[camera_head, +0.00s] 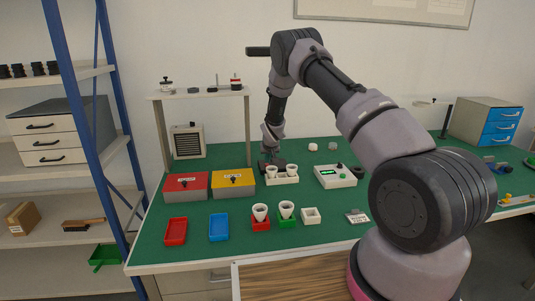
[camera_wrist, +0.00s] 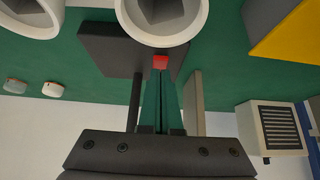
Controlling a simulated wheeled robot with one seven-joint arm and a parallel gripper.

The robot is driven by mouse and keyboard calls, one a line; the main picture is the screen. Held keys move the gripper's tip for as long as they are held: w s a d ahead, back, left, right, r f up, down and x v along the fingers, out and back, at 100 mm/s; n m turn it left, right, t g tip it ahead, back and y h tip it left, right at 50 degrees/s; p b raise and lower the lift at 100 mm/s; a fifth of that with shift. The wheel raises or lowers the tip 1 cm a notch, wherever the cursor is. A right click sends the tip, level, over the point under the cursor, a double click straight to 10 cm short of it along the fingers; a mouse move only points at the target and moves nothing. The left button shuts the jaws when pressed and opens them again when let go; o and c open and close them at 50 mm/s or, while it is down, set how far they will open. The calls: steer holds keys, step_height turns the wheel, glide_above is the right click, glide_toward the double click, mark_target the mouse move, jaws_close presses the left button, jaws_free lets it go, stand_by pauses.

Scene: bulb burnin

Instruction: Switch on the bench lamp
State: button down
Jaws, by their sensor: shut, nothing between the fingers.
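A dark flat base (camera_head: 271,165) stands on the green bench behind a white holder with two white cups. In the wrist view the dark base (camera_wrist: 105,50) carries a small red button (camera_wrist: 160,62) and a thin black post (camera_wrist: 134,102) beside it. I take this to be the bench lamp; its head is not clearly seen. My gripper (camera_head: 271,156) points down at the base. In the wrist view my gripper (camera_wrist: 161,75) is shut and empty, its tips at the red button. I cannot tell whether they touch it. No lit lamp shows.
The cup holder (camera_head: 283,180) is close in front of my gripper. A vented box (camera_head: 188,141) is at the back. Bench room behind the meter is mostly clear.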

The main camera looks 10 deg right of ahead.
steer(key=shift+s+f, duration=0.1)
steer(key=shift+f, duration=0.15)
steer(key=shift+s+a+f, duration=0.15)
steer(key=shift+f, duration=0.15)
steer(key=shift+t, duration=0.4)
steer(key=shift+w, duration=0.2)
steer(key=shift+w+r, duration=0.35)
steer(key=shift+w, duration=0.2)
steer(key=shift+r, duration=0.15)
